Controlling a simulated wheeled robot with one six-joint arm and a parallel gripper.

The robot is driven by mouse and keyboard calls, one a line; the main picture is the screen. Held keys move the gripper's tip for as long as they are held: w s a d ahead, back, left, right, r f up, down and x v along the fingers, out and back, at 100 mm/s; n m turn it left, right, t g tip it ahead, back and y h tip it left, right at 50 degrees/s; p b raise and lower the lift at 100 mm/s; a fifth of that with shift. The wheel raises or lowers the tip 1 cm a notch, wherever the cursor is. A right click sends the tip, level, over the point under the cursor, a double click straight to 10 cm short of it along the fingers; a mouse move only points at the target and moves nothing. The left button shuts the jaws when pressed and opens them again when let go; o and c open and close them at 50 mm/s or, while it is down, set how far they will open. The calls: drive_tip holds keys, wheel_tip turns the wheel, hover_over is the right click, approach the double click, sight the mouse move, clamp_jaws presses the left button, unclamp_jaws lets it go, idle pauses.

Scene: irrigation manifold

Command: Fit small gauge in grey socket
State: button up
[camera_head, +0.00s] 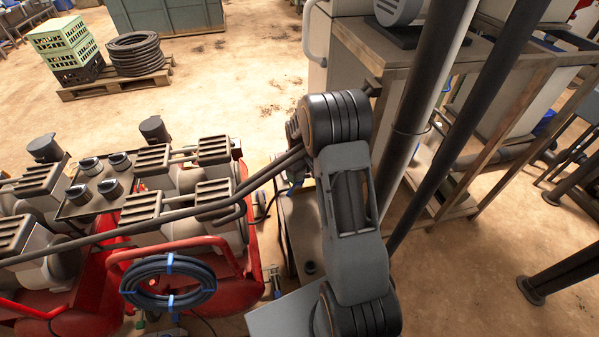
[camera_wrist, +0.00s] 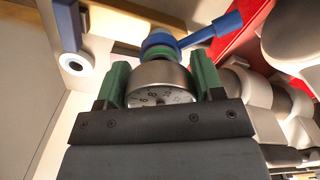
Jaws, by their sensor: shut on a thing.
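In the wrist view, the small gauge (camera_wrist: 160,75) is a round silver case with a white numbered dial facing the camera. My gripper (camera_wrist: 162,84) is shut on it, with one green finger at each side of the case. A blue fitting with a blue lever (camera_wrist: 213,30) shows just beyond the gauge; I cannot tell whether they touch. The grey socket cannot be made out in either view. In the head view my arm hides the gripper and gauge.
In the wrist view, a blue piece with a white ring (camera_wrist: 75,62) is at upper left, and red and grey machinery fills the right. In the head view, red pump units (camera_head: 190,260) stand left of my arm, and a wooden-framed bench (camera_head: 480,70) is at right.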

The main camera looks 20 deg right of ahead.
drive_tip(key=shift+f+b, duration=0.3)
drive_tip(key=shift+f, duration=0.25)
idle(0.4)
drive_tip(key=o, duration=1.2)
drive_tip(key=shift+c, duration=0.2)
drive_tip(key=shift+r, duration=0.1)
drive_tip(key=shift+r+p, duration=2.45)
drive_tip(key=shift+r, duration=1)
